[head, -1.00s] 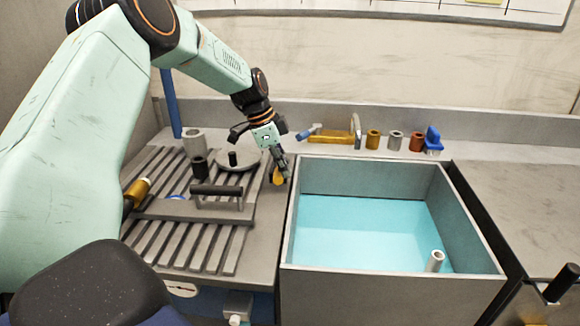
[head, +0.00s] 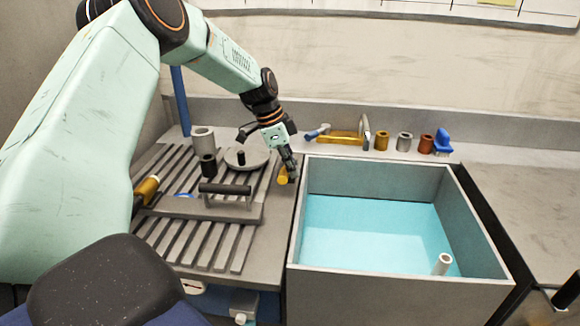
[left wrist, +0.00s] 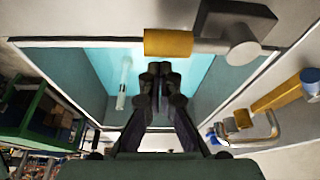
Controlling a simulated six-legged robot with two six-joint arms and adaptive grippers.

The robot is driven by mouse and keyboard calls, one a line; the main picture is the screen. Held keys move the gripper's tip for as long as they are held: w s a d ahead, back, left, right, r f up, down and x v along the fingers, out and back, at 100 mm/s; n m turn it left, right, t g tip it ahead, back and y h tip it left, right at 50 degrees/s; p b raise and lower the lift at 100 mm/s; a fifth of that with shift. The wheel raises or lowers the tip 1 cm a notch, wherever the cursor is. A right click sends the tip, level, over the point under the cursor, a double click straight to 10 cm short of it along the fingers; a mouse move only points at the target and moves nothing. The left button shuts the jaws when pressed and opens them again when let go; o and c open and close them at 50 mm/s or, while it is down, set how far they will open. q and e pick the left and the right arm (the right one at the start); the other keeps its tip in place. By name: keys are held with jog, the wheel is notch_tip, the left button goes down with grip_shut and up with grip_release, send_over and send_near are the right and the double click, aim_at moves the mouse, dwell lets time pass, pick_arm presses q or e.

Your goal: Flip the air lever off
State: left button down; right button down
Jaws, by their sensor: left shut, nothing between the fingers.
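A lever with a short yellow grip (head: 282,174) stands on the strip between the slatted bench and the basin. My right gripper is not in view.
The basin (head: 400,283) with a blue floor holds a small pale tube (head: 442,264). A black-handled plate (head: 227,205) lies on the slatted bench at left. Several small cylinders and a yellow bar (head: 345,137) stand behind the basin.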

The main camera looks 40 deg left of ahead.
pick_arm(q)
notch_tip(320, 180, up, 10)
jog(key=p, duration=0.1)
jog(key=shift+a+r, duration=0.15)
jog(key=shift+a, duration=0.05)
dwell(0.7)
